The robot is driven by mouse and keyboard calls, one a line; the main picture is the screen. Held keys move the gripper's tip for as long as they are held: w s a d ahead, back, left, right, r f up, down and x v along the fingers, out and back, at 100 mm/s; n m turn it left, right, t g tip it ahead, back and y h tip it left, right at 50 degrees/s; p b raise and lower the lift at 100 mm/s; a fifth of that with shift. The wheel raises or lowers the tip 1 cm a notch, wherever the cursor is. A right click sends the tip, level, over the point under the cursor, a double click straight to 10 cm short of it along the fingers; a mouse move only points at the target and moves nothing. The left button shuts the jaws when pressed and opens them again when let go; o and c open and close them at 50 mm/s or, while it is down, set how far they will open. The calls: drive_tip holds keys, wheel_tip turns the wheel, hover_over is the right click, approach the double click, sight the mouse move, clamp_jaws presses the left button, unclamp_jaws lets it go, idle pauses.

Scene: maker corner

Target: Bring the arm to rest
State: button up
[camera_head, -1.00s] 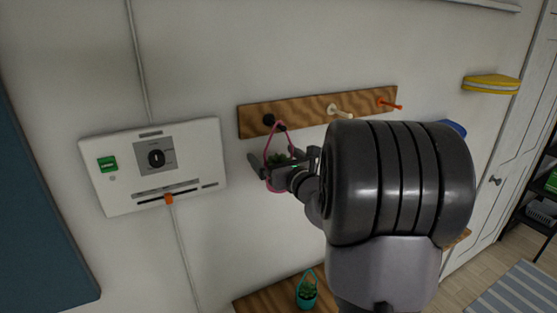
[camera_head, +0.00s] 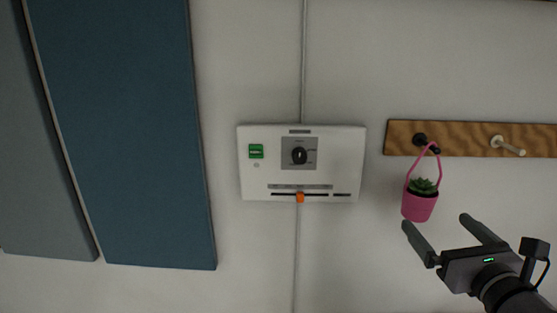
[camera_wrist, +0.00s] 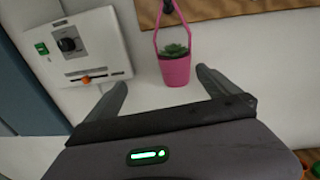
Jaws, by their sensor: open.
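My gripper (camera_head: 444,233) is open and empty at the lower right of the head view. Its two fingers point toward the wall, just below and apart from a pink hanging pot (camera_head: 419,203). The pot holds a small green plant and hangs by its pink loop from the black peg (camera_head: 421,140) of a wooden rail (camera_head: 459,139). In the wrist view the pink pot (camera_wrist: 175,69) appears beyond the gap between the open fingers (camera_wrist: 162,88), with clear space around it.
A white wall panel (camera_head: 346,165) with a dial, a green label and an orange slider is left of the pot. A pale peg (camera_head: 508,145) sticks out farther right on the rail. Blue padded panels (camera_head: 135,130) cover the wall at far left. Bare wall lies between.

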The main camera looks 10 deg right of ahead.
drive_tip(key=s+a+f+n+g+y+b, duration=0.2)
drive_tip(key=a+f+n+g+y+b, duration=0.65)
drive_tip(key=a+f+n+b, duration=1.3)
drive_tip(key=s+a+f+n+g+h+b, duration=0.1)
drive_tip(key=s+a+f+n+b, duration=0.1)
drive_tip(key=f, duration=0.4)
drive_tip(key=s+a+f+n+g+h+b, duration=0.1)
drive_tip(key=s+a+f+n+b, duration=0.2)
drive_tip(key=f, duration=0.4)
drive_tip(key=s+a+f+n+g+h+b, duration=0.1)
drive_tip(key=s+a+f+n+b, duration=0.1)
drive_tip(key=s+f+n, duration=0.3)
drive_tip(key=shift+a+f+n+h+b, duration=0.35)
drive_tip(key=shift+f+n+b, duration=0.25)
drive_tip(key=shift+f, duration=0.35)
drive_tip(key=shift+d, duration=0.1)
